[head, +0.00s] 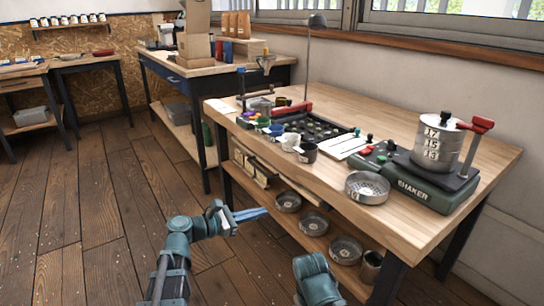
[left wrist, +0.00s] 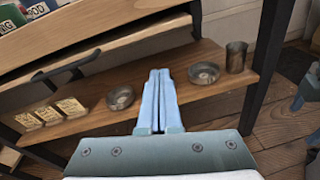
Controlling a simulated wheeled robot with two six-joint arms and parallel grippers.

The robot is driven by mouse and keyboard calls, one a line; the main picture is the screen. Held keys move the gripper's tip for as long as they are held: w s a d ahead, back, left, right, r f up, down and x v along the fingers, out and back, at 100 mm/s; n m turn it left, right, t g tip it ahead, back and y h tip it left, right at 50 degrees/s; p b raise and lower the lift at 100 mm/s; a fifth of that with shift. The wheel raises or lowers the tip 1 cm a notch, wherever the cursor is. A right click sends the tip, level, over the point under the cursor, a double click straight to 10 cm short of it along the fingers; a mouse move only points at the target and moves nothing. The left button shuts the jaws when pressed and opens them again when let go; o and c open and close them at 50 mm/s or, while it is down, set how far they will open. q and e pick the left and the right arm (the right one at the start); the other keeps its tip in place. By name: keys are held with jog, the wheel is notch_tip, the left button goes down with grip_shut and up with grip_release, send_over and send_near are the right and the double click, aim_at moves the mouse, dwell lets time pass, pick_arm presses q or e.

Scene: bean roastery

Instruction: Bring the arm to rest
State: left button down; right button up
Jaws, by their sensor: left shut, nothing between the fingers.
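My left gripper (head: 252,214) is in front of the near workbench, low beside its lower shelf, over the wood floor. Its two blue fingers lie together, shut and empty. They also show closed in the left wrist view (left wrist: 158,78), pointing towards the shelf, with no object between them. I cannot tell from these views how near the tips are to the shelf. A teal part of my right arm shows at the bottom of the head view, but its gripper is out of sight.
The near workbench (head: 430,120) carries a green shaker (head: 425,188), a loose sieve pan (head: 367,188) and cups. Its lower shelf (left wrist: 85,95) holds round pans, a metal cup (left wrist: 236,57) and small labelled blocks (left wrist: 72,107). Open plank floor (head: 100,220) lies to the left.

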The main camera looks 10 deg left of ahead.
pick_arm(q)
jog(key=s+d+f+m+g+y+p, duration=0.3)
jog(key=s+d+f+m+g+y, duration=0.3)
jog(key=s+d+f+m+g, duration=0.6)
jog(key=s+a+m+t+y+p, duration=0.25)
jog(key=s+a+m+y, duration=0.55)
jog(key=m, duration=0.7)
notch_tip(320, 180, up, 37)
jog(key=d+p, duration=0.1)
jog(key=p, duration=3.7)
jog(key=shift+s+y, duration=0.3)
jog(key=shift+s, duration=0.1)
